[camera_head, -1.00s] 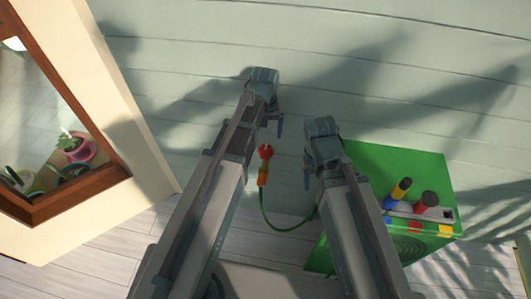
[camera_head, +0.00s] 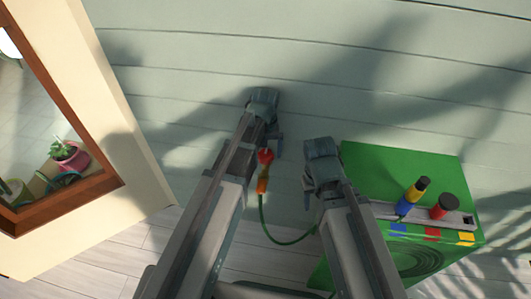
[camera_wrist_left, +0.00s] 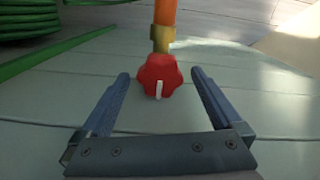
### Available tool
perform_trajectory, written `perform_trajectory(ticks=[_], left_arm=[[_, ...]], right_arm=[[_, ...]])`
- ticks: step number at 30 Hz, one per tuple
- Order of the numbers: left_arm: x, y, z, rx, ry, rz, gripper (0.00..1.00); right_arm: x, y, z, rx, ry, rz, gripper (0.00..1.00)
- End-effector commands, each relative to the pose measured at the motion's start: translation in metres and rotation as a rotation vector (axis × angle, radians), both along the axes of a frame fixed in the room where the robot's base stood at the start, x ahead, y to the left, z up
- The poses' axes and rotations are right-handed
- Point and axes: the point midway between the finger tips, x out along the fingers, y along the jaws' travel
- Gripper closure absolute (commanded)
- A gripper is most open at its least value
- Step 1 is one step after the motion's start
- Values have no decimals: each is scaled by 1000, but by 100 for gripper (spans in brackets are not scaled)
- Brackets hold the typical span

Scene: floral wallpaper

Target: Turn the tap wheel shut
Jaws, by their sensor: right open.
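The red lobed tap wheel (camera_head: 266,156) is on the wall, above an orange and brass fitting (camera_head: 263,182) with a green hose. In the left wrist view the wheel (camera_wrist_left: 153,72) shows a white mark pointing along the picture's vertical. My left gripper (camera_wrist_left: 160,76) is open, one finger on each side of the wheel, with a gap on both sides; I see no clear contact. In the head view my left gripper (camera_head: 272,143) is just beside the wheel. My right gripper (camera_head: 308,188) is open and empty, to the right of the wheel.
A green hose box (camera_head: 390,165) with a tray of coloured-handled tools stands right of my right gripper. The hose (camera_head: 285,240) loops below the tap. A window frame (camera_head: 75,200) with potted plants is at the left. The wall above is clear.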

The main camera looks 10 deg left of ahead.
Motion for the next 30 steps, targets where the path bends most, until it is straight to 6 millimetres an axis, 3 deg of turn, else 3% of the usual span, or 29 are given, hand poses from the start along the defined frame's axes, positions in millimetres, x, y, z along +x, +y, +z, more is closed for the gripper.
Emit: perform_trajectory(ticks=[1, 12, 14, 23, 30], left_arm=[[0, 0, 0, 0, 0, 0, 11], [0, 0, 0, 0, 0, 0, 77], [0, 0, 0, 0, 0, 0, 86], [0, 0, 0, 0, 0, -54, 86], [0, 0, 0, 0, 0, -221, 86]], right_arm=[[0, 0, 0, 0, 0, 0, 50], [0, 0, 0, 0, 0, 0, 50], [0, 0, 0, 0, 0, 0, 50], [0, 0, 0, 0, 0, 0, 50], [0, 0, 0, 0, 0, 0, 50]])
